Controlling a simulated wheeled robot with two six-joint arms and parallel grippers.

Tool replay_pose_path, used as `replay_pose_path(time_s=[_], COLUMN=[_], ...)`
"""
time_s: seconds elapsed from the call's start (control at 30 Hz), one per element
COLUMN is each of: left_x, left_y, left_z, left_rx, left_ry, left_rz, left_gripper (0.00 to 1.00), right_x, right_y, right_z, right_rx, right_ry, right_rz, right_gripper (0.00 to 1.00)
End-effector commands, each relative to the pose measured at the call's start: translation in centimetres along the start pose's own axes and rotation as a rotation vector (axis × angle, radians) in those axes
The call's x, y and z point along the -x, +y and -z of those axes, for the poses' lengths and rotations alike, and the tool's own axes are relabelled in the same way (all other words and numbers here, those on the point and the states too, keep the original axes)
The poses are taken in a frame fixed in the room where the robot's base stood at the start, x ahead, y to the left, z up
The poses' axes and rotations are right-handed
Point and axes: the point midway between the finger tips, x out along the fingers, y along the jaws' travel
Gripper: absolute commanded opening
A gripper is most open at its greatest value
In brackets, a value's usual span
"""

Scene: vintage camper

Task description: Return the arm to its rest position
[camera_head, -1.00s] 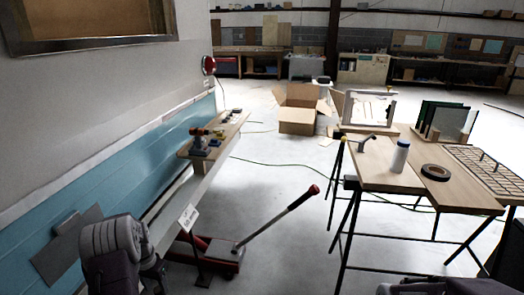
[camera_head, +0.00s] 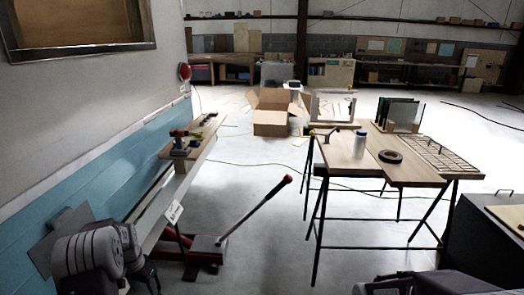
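Part of my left arm (camera_head: 88,254) shows at the lower left, close to the blue camper wall. Part of my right arm (camera_head: 430,284) shows at the bottom edge, right of the middle. Neither gripper's fingertips can be seen, so I cannot tell whether they hold anything. No held object is visible.
A red floor jack (camera_head: 205,248) with a long raised handle stands ahead of my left arm. A work table (camera_head: 410,172) with a white bottle (camera_head: 359,145) and a tape roll (camera_head: 390,157) stands right. A dark cabinet (camera_head: 475,240) is at lower right. Floor between is clear.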

Motion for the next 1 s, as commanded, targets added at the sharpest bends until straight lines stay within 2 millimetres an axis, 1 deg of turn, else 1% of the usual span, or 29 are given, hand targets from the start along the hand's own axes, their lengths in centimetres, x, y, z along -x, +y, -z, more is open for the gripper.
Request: replay_pose_path(time_s=[0.03,0.07,0.1,0.17,0.2,0.27,0.33,0.37,0.4,0.47,0.5,0.57,0.6,0.67,0.73,0.8,0.83,0.87,0.9,1.0], left_x=[1.2,1.9,2.8,4.3,5.3,6.8,8.4,9.1,10.0,11.1,11.6,12.1,12.2,12.0,11.3,10.0,9.4,9.4,11.6,15.2], left_y=[0.9,1.5,2.6,4.3,5.7,7.8,10.7,12.0,13.8,16.5,18.2,20.3,21.5,22.8,23.8,24.2,24.4,24.3,24.1,23.9], left_z=[0.8,1.2,1.7,2.2,2.4,2.5,2.1,1.8,1.1,-0.4,-1.7,-3.8,-5.4,-7.9,-11.0,-14.2,-15.4,-14.8,-14.3,-14.1], left_rx=[-0.027,-0.042,-0.066,-0.103,-0.129,-0.164,-0.197,-0.207,-0.219,-0.226,-0.223,-0.207,-0.189,-0.15,-0.08,0.024,0.084,0.155,0.188,0.18], left_ry=[0.014,0.022,0.031,0.044,0.054,0.068,0.082,0.089,0.097,0.106,0.109,0.111,0.108,0.096,0.073,0.024,0.003,0.024,0.03,0.028], left_rz=[0.007,0.01,0.013,0.016,0.018,0.018,0.016,0.014,0.01,0.002,-0.005,-0.016,-0.023,-0.035,-0.046,-0.055,-0.058,-0.057,-0.057,-0.057], left_gripper=[0.5,0.5,0.5,0.5,0.5,0.5,0.5,0.5,0.5,0.5,0.5,0.5,0.5,0.5,0.5,0.5,0.5,0.5,0.5,0.5], right_x=[0.0,0.0,0.0,0.0,0.0,0.0,0.0,0.0,0.0,0.0,0.0,0.0,0.0,0.0,0.0,0.0,0.0,0.0,2.1,5.7], right_y=[0.0,0.0,0.0,0.0,0.0,0.0,0.0,0.0,0.0,0.0,0.0,0.0,0.0,0.0,0.0,0.0,0.0,0.0,0.0,-0.1], right_z=[0.0,0.0,0.0,0.0,0.0,0.0,0.0,0.0,0.0,0.0,0.0,0.0,0.0,0.0,0.0,0.0,0.0,0.0,0.1,0.6], right_rx=[0.0,0.0,0.0,0.0,0.0,0.0,0.0,0.0,0.0,0.0,0.0,0.0,0.0,0.0,0.0,0.0,0.0,0.0,0.0,0.0], right_ry=[0.0,0.0,0.0,0.0,0.0,0.0,0.0,0.0,0.0,0.0,0.0,0.0,0.0,0.0,0.0,0.0,0.0,0.0,-0.001,0.001], right_rz=[0.0,0.0,0.0,0.0,0.0,0.0,0.0,0.0,0.0,0.0,0.0,0.0,0.0,0.0,0.0,0.0,0.0,0.0,0.0,0.0], right_gripper=[0.0,0.0,0.0,0.0,0.0,0.0,0.0,0.0,0.0,0.0,0.0,0.0,0.0,0.0,0.0,0.0,0.0,0.0,0.0,0.0])
